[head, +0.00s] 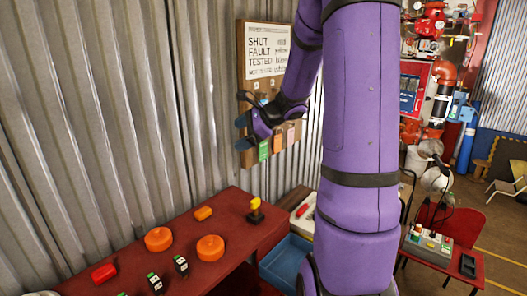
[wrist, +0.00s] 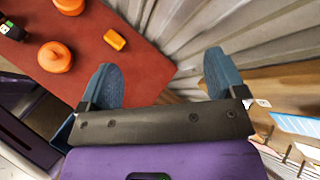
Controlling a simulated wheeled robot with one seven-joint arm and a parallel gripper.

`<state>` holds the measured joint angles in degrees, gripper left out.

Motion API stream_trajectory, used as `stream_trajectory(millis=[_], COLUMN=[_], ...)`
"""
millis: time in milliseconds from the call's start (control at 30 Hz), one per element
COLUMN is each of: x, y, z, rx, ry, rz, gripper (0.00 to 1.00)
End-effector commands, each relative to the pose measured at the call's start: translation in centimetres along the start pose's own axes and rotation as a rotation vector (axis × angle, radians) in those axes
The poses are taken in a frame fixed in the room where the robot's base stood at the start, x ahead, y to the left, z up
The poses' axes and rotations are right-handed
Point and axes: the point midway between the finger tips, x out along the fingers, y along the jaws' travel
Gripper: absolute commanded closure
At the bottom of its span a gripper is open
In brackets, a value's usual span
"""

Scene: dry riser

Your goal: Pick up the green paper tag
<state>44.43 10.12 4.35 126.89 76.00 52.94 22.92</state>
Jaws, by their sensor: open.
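The green paper tag (head: 263,150) hangs at the lower left of a wooden board on the corrugated wall in the head view. I cannot make it out in the wrist view. My gripper (head: 241,132) is at the board's left edge, just up and left of the tag, and partly covers the board. In the wrist view my gripper (wrist: 161,78) has its two blue fingers wide apart with nothing between them.
An orange tag (head: 277,142) and a pink tag (head: 291,135) hang close to the right of the green one. A white sign (head: 267,50) is above. Below, a red table (head: 190,262) holds orange knobs and small blocks. A blue bin (head: 284,262) stands beside it.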

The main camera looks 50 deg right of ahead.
Motion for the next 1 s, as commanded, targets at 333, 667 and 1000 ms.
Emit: stream_trajectory(millis=[333,667,1000], x=[-2.4,-2.6,1.4], y=[-6.6,-7.8,-9.7], z=[-16.8,-21.0,-21.3], rx=[0.614,0.748,0.745], ry=[-0.067,-0.09,-0.089], rz=[-0.362,-0.454,-0.453], gripper=[0.11,0.11,0.11])
